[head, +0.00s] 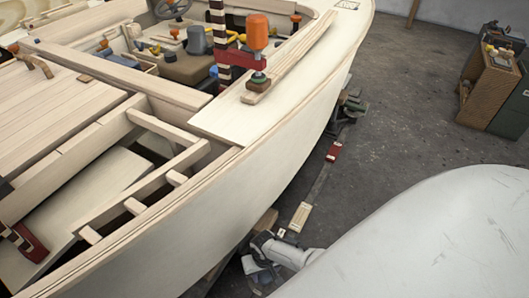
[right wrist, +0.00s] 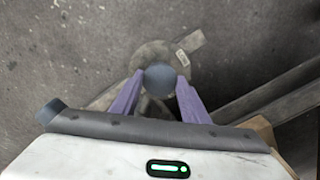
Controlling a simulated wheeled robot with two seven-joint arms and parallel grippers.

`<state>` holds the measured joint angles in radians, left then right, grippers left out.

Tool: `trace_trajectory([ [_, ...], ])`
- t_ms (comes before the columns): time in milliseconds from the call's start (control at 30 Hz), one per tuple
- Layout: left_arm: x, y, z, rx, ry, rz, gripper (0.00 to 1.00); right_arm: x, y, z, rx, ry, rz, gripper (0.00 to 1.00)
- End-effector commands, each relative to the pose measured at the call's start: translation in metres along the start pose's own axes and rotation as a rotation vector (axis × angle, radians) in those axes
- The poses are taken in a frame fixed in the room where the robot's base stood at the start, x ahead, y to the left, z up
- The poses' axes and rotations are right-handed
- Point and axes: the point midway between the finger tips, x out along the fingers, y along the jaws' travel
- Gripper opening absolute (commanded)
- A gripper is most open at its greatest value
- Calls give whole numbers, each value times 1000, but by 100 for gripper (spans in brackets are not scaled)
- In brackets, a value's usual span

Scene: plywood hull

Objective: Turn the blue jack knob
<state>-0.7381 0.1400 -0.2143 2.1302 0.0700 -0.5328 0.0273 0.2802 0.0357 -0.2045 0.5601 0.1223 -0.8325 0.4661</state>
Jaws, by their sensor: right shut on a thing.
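The blue jack knob (right wrist: 160,77) is a round, dull blue ball in the middle of the right wrist view. It stands above a grey round jack base (right wrist: 150,55) on the floor. The two purple fingers of my right gripper (right wrist: 160,82) lie on either side of the knob and are shut on it. In the head view my right gripper (head: 257,272) is low beside the hull's outer side, near the floor. The knob cannot be made out in that view. My left gripper is not in view.
The pale plywood hull (head: 275,130) fills the left and rises close beside my right gripper. An orange-handled red clamp (head: 257,32) stands on its edge. A wooden block (head: 299,217) lies on the floor along the hull. A brown cabinet (head: 487,95) stands far right.

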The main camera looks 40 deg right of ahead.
Motion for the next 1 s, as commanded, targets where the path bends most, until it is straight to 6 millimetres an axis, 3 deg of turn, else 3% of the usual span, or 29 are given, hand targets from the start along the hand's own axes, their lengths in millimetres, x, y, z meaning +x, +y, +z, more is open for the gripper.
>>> trace_trajectory([
  [600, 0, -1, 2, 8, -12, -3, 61, 0, -2, 0, 567, -1, -3, 19],
  [1000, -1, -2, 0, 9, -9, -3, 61, 0, -1, 0, 784, 0, -1, 19],
])
